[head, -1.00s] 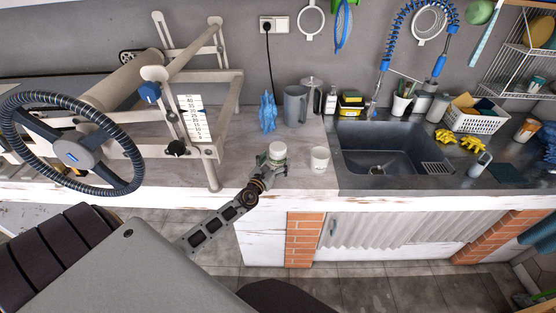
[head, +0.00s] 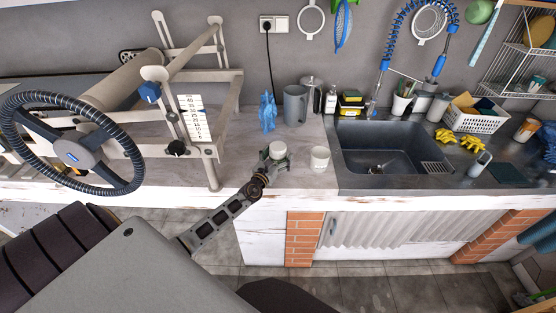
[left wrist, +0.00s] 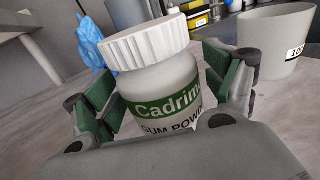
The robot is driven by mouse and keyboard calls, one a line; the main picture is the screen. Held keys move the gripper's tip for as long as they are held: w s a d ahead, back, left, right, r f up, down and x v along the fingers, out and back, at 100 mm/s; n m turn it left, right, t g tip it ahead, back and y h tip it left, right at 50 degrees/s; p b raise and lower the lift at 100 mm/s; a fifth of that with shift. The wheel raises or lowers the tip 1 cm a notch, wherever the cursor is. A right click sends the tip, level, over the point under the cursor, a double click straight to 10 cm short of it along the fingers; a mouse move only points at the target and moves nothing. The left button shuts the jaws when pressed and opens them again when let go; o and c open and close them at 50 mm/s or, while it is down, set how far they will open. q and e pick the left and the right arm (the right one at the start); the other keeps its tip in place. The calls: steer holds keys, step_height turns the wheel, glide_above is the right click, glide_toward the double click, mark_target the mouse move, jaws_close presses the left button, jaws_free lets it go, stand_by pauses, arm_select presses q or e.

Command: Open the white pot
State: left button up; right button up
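The white pot (head: 277,149) is a small jar with a white ribbed screw lid and a green label. It stands upright on the worktop, its lid on. In the left wrist view the pot (left wrist: 160,88) fills the middle, and the label reads "Cadrim…" and "Gum Powd…". My left gripper (head: 276,160) reaches in from the front with its fingers on either side of the pot's body, below the lid. In the left wrist view the green-padded fingers of the gripper (left wrist: 160,98) are spread, with narrow gaps beside the pot. My right gripper is not in view.
A white cup (head: 320,160) stands close to the right of the pot. Behind are a crumpled blue item (head: 267,112) and a grey jug (head: 296,105). A slab roller (head: 196,120) stands at the left, a sink (head: 385,150) at the right.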

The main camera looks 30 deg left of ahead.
mark_target(278, 146)
arm_select(q)
steer(key=c, duration=1.1)
steer(key=shift+r, duration=0.25)
steer(key=shift+r+p, duration=0.85)
steer(key=shift+r, duration=0.3)
step_height(278, 146, up, 5)
steer(key=p, duration=0.4)
steer(key=shift+r, duration=1)
steer(key=shift+r, duration=0.15)
steer(key=o, duration=0.5)
steer(key=c, duration=0.8)
